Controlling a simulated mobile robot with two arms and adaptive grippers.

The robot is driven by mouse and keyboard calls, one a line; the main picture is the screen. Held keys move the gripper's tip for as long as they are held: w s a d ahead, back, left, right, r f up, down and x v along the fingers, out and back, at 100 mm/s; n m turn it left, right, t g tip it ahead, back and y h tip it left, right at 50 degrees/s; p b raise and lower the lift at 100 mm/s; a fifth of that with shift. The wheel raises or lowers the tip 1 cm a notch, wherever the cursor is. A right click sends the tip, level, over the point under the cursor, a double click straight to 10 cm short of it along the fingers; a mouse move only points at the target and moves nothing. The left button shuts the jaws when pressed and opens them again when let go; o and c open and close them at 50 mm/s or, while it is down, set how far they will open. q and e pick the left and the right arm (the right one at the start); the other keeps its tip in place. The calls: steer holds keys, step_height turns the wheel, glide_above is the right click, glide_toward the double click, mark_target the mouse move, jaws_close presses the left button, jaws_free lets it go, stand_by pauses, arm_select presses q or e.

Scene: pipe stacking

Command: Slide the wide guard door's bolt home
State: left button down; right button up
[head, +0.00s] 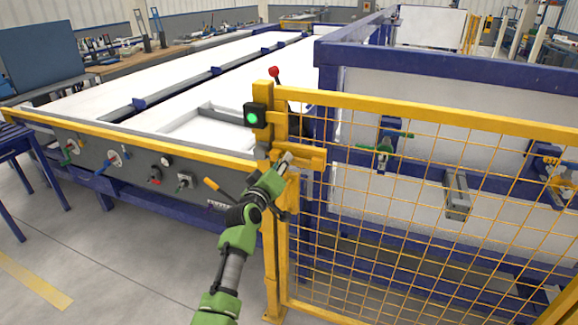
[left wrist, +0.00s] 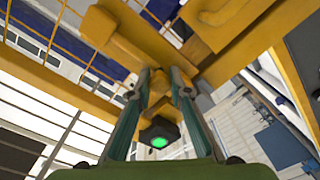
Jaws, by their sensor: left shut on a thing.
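The wide guard door (head: 420,190) is a yellow frame with wire mesh at the right of the head view. It stands against a yellow post (head: 270,225). The bolt (head: 308,155) is a yellow part lying across the door's upper left corner, beside the post. My left gripper (head: 284,163) is at this bolt and shut on it; its fingers hide the held part. In the left wrist view, the two fingers (left wrist: 158,84) reach up to yellow metal, and the exact grip is hard to make out. My right gripper is not in view.
A lamp box (head: 252,117) on the post glows green; it also shows in the left wrist view (left wrist: 158,138). A red-knobbed lever (head: 275,73) rises behind the post. A grey panel (head: 130,165) with valves and knobs is to the left. The floor at lower left is clear.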

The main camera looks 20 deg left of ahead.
arm_select(q)
steer(key=shift+a+r, duration=0.15)
steer(key=c, duration=1.8)
jaws_free()
steer(key=shift+a, duration=0.1)
steer(key=shift+c, duration=0.2)
steer(key=shift+w+f, duration=0.15)
steer(key=shift+f, duration=0.05)
steer(key=shift+s, duration=0.35)
steer(key=s, duration=1.1)
steer(key=shift+s, duration=0.15)
